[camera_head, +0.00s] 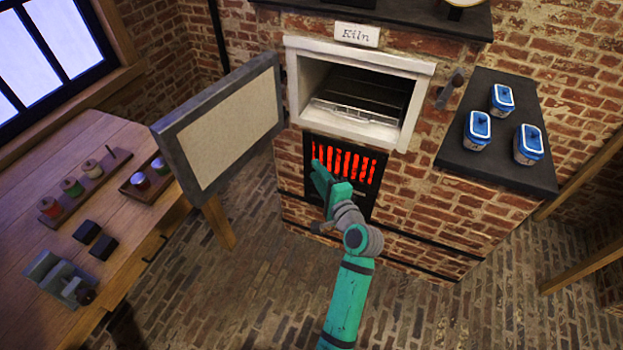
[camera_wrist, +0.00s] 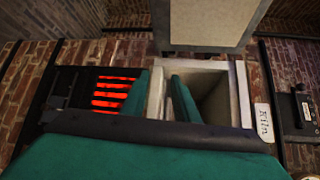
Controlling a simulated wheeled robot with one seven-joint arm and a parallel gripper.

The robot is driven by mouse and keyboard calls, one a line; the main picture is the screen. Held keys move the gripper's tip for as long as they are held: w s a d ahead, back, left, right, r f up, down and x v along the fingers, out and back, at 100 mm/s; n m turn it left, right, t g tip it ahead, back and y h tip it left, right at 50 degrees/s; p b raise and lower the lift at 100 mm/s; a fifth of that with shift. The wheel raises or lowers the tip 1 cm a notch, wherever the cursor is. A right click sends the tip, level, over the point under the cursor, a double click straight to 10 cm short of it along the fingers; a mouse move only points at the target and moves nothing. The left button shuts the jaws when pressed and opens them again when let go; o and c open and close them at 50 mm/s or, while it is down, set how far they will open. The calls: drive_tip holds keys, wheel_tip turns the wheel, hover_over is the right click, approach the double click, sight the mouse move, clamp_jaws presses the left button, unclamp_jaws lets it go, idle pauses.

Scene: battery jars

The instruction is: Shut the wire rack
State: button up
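The kiln (camera_head: 420,85) is a brick block with a white-framed opening. Inside the opening, the wire rack (camera_head: 352,112) shows as thin metal bars low in the chamber, its front edge close to the sill. I cannot make out the rack in the wrist view. The kiln door (camera_head: 225,125) stands swung open to the left; it also shows at the top of the wrist view (camera_wrist: 210,22). My gripper (camera_head: 322,172) is below the opening, in front of the glowing grate. In the wrist view its two teal fingers (camera_wrist: 161,92) are apart, with nothing seen held between them.
The red grate (camera_head: 350,160) glows below the opening. A dark side shelf (camera_head: 468,148) holds three blue-lidded jars (camera_head: 477,130). A wooden table (camera_head: 95,145) at left carries small jars, dark blocks and a grey device. The brick floor before the kiln looks clear.

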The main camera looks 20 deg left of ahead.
drive_tip(key=shift+v, duration=1.1)
drive_tip(key=shift+s+a+f, duration=0.1)
drive_tip(key=shift+s+a, duration=0.05)
drive_tip(key=shift+a, duration=0.05)
drive_tip(key=s+d+f+n+t+h, duration=0.1)
drive_tip(key=s+d+f+t+h, duration=0.2)
drive_tip(key=s+d+f+h, duration=0.95)
drive_tip(key=s+d+r+n, duration=0.2)
drive_tip(key=s+n, duration=0.1)
drive_tip(key=s, duration=0.6)
drive_tip(key=s+d+r+n, duration=0.2)
drive_tip(key=s+d+n, duration=0.1)
drive_tip(key=s, duration=0.7)
drive_tip(key=s+d+r+n+t, duration=0.1)
drive_tip(key=s+d+r+n, duration=0.1)
drive_tip(key=s, duration=0.8)
drive_tip(key=shift+s+d+n+y, duration=0.15)
drive_tip(key=shift+d+n+y, duration=0.2)
drive_tip(key=shift+d+n, duration=0.35)
